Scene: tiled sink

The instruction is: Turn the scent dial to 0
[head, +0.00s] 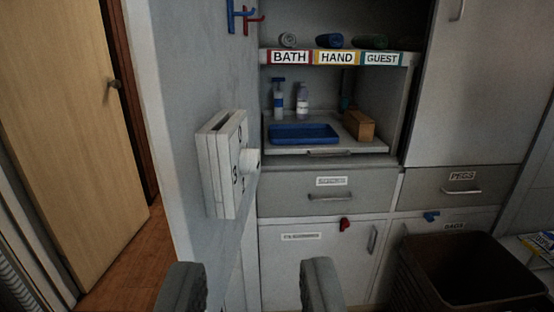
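The scent dial (250,160) is a pale round knob on a white wall box (222,165), seen from the side on the grey wall left of the cabinet. Dark marks show on the box's face around the knob, but I cannot read which one the dial points at. My gripper (244,288) is at the bottom of the picture, with its two grey fingers well apart and nothing between them. It is open and appears below the dial, not touching it.
A cabinet holds labelled shelves (336,58), a blue tray (304,133), bottles and a brown box (358,125). A dark bin (425,290) stands at right. A wooden door (65,130) is at left. Blue and red hooks (242,17) stick out above the wall box.

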